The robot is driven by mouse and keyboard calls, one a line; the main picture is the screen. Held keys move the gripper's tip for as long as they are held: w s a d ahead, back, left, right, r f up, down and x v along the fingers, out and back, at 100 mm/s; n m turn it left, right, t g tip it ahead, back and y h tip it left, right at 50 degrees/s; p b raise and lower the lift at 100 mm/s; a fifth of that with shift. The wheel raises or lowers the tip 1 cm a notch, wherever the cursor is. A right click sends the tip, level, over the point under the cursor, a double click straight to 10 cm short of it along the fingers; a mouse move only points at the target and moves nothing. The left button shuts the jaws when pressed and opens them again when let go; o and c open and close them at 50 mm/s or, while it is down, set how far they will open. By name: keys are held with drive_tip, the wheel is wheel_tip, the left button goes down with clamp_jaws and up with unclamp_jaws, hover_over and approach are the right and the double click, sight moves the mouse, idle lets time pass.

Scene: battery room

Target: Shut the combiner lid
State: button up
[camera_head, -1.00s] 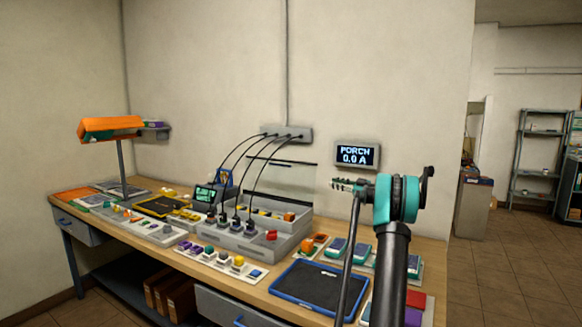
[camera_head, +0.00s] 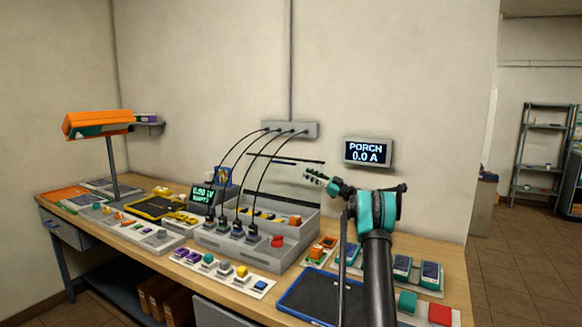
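The combiner (camera_head: 229,248) is a grey box on the bench with several black cables plugged into its front part. A red knob (camera_head: 277,241) sits at its right front. Its lid (camera_head: 285,160) looks like a clear panel standing raised at the back, with a dark bar along its top edge. My gripper (camera_head: 312,177) is in the air near the right end of that bar in the picture. Whether it touches the lid cannot be told. Its fingers are small and seen side-on, so their opening is unclear.
A junction box (camera_head: 291,130) feeds the cables that arch over the combiner. A row of coloured blocks (camera_head: 225,270) lies in front, a blue-rimmed tray (camera_head: 310,299) at right front. An orange lamp (camera_head: 97,121) stands left.

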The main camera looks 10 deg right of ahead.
sight(291, 165)
drive_tip(key=x, duration=1)
drive_tip(key=shift+c, duration=0.4)
clamp_jaws()
